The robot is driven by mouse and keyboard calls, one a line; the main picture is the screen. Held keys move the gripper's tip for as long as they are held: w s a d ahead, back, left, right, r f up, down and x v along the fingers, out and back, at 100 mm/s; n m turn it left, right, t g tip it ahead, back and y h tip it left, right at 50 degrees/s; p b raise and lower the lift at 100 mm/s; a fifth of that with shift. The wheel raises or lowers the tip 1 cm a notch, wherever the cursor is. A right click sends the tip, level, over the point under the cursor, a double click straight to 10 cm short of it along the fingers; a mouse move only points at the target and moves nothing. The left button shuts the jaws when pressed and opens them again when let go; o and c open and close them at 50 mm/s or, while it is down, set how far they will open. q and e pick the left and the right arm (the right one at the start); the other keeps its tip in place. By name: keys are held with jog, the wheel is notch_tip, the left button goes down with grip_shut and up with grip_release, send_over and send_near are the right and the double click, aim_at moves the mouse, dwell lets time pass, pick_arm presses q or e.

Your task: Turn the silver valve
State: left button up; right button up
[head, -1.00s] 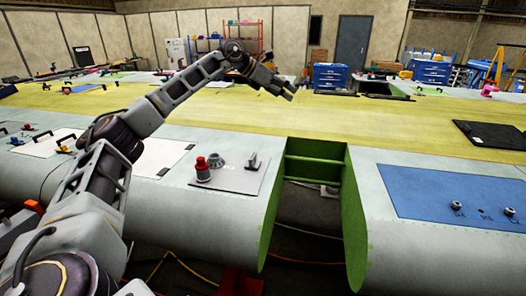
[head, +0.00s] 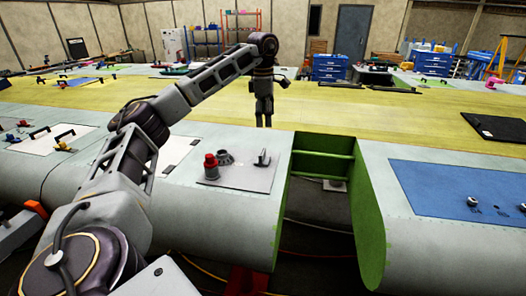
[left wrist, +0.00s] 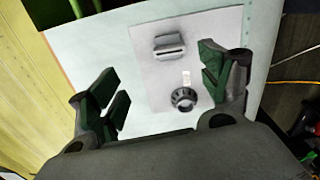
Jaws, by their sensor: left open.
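A light grey panel (head: 240,178) on the wing's near edge carries a red knob (head: 210,166), a round silver-grey valve (head: 224,157) and an upright silver handle (head: 263,158). In the left wrist view the round valve (left wrist: 184,98) and the handle (left wrist: 170,46) lie below my left gripper (left wrist: 155,80). The valve is closer to the right finger than to the left one. My left gripper (head: 264,122) points down, open and empty, and shows above the panel's far side in the head view. It touches nothing on the panel. The red knob cannot be seen in the left wrist view.
A green-walled gap (head: 324,160) cuts into the wing just right of the panel. A blue panel (head: 455,189) with small knobs lies beyond it. A white panel (head: 50,142) with handles is at left.

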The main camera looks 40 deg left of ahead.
aim_at(262, 151)
pick_arm(q)
jog(key=shift+s+a+m+g, duration=0.3)
jog(key=shift+s+m, duration=0.2)
jog(key=shift+s, duration=0.15)
jog(key=shift+f, duration=0.1)
pick_arm(e)
jog(key=shift+a, duration=0.15)
pick_arm(q)
notch_tip(262, 151, down, 14)
jog(key=shift+r+p, duration=0.15)
jog(key=shift+p, duration=0.35)
pick_arm(e)
jog(key=shift+r, duration=0.5)
pick_arm(q)
jog(key=c, duration=1)
pick_arm(e)
jog(key=shift+a, duration=0.25)
